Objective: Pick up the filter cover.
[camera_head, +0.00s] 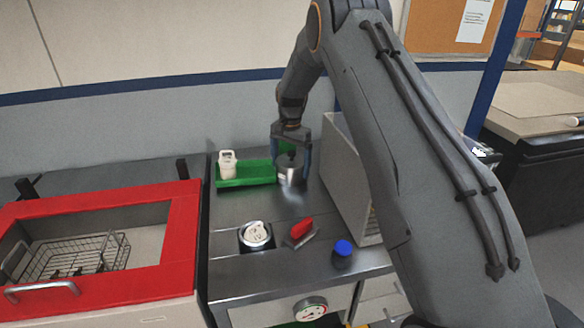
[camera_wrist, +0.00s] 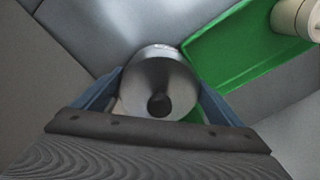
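A round metal part with a dark knob on top, likely the filter cover (camera_head: 291,176), stands on the metal worktop beside the right end of a green tray (camera_head: 240,182). In the wrist view the cover (camera_wrist: 150,80) is centred, with its dark round knob toward the viewer. My gripper (camera_head: 291,165) is lowered over it from above. In the wrist view the blue fingers of my gripper (camera_wrist: 160,92) lie along its left and right sides. I see no clear gap between fingers and metal, but contact is not certain. The cover's underside is hidden.
A white container (camera_head: 227,162) stands in the tray's left end. A grey box (camera_head: 345,175) rises close on the right. Nearer are a canister with a pale top (camera_head: 256,236), a red-handled part (camera_head: 301,229) and a blue-capped bottle (camera_head: 342,252). A red-framed basin (camera_head: 185,235) is left.

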